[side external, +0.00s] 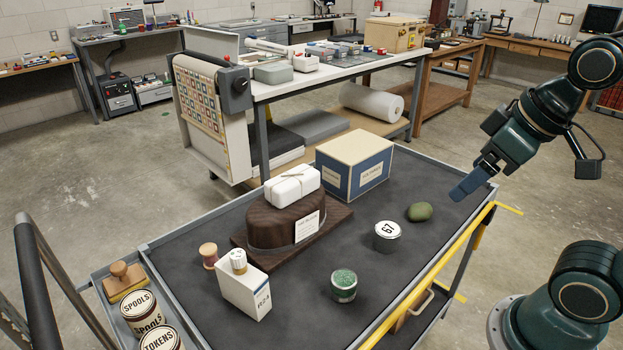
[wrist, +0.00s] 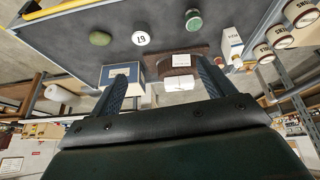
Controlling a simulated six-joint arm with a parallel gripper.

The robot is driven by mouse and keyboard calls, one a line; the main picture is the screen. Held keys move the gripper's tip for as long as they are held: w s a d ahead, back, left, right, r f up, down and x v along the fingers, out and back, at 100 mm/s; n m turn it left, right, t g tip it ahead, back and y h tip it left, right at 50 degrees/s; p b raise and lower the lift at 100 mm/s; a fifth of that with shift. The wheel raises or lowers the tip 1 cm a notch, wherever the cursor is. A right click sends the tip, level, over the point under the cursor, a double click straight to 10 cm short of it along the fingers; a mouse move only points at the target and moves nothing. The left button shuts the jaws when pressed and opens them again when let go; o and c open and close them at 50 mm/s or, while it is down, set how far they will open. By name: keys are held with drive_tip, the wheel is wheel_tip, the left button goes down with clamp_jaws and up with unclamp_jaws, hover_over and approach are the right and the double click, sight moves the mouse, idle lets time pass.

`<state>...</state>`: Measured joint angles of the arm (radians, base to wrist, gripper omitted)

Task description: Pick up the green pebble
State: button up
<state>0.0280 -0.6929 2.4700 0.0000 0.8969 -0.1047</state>
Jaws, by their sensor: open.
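The green pebble (side external: 420,212) is a smooth, dull green oval. It lies on the dark mat of the cart top, near the yellow-edged side. It also shows at the upper left in the wrist view (wrist: 100,38). My gripper (side external: 462,192) is in the air to the right of the pebble and above the cart's edge in the side view. In the wrist view my gripper (wrist: 165,78) has its two blue fingers wide apart with nothing between them that it holds. The pebble is clear of the fingers.
A tin marked 67 (side external: 387,237) stands close to the pebble. A blue and cream box (side external: 354,168) is behind it. A tin of green bits (side external: 343,286), a white carton (side external: 243,290) and a brown stand (side external: 285,225) with a white bundle are further left. Bare mat surrounds the pebble.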

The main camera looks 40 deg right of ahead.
drive_tip(key=w+d+n+g, duration=0.1)
drive_tip(key=w+d+n, duration=0.3)
drive_tip(key=w, duration=0.2)
drive_tip(key=n+g, duration=0.4)
drive_tip(key=n, duration=0.9)
hover_over(422, 205)
wheel_tip(422, 205, down, 16)
drive_tip(key=f, duration=0.7)
drive_tip(key=shift+s+a+f, duration=0.1)
drive_tip(key=shift+a+f, duration=0.15)
drive_tip(key=shift+f, duration=0.35)
drive_tip(key=shift+f, duration=0.1)
drive_tip(key=shift+d+f, duration=0.2)
drive_tip(key=shift+f, duration=2.25)
